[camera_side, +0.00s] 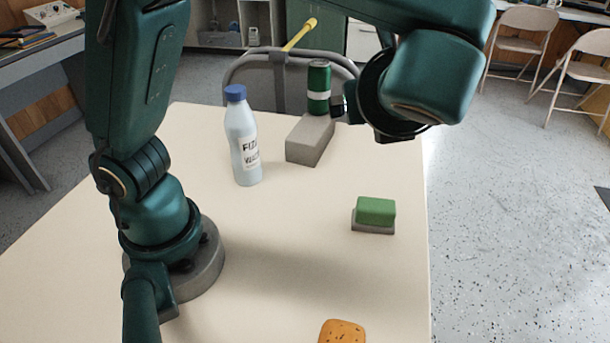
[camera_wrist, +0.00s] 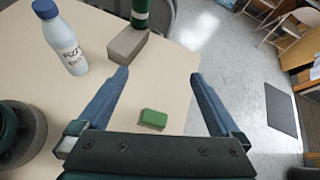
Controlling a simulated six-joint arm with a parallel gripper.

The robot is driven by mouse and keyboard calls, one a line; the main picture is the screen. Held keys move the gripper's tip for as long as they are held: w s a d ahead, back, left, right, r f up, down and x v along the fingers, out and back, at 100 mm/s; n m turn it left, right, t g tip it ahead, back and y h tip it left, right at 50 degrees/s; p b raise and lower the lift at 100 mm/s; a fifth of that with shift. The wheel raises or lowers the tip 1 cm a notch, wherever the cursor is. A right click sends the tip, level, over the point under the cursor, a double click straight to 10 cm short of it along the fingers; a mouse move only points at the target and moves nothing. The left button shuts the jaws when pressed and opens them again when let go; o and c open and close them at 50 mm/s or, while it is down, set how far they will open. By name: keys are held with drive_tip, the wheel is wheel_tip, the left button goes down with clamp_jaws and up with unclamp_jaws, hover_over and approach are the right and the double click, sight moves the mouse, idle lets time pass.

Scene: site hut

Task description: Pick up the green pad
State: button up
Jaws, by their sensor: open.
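The green pad (camera_side: 376,210) is a small block with a green top and a grey underside, lying on the table toward its right edge. It also shows in the wrist view (camera_wrist: 153,118), between and below the line of my fingers. My gripper (camera_wrist: 160,75) is open, with its two blue fingers spread apart and nothing between them. In the side view my arm's end is raised well above the table, behind the pad, and the fingers are mostly hidden there.
A fizzy water bottle (camera_side: 243,140) with a blue cap stands left of a grey block (camera_side: 311,140). A green can (camera_side: 319,88) stands at the block's far end. An orange speckled item (camera_side: 342,332) lies at the front. The table (camera_side: 280,225) around the pad is clear.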

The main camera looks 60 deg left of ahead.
sight(375, 204)
drive_tip(key=d+f+m, duration=0.1)
drive_tip(key=f, duration=0.5)
drive_tip(key=w+d+f+m+t, duration=0.1)
drive_tip(key=f, duration=0.5)
drive_tip(key=d+f+m+t, duration=0.1)
drive_tip(key=f, duration=0.5)
drive_tip(key=shift+w+d+y, duration=0.2)
drive_tip(key=shift+d+y, duration=0.1)
drive_tip(key=shift+x, duration=2.6)
drive_tip(key=c, duration=1.2)
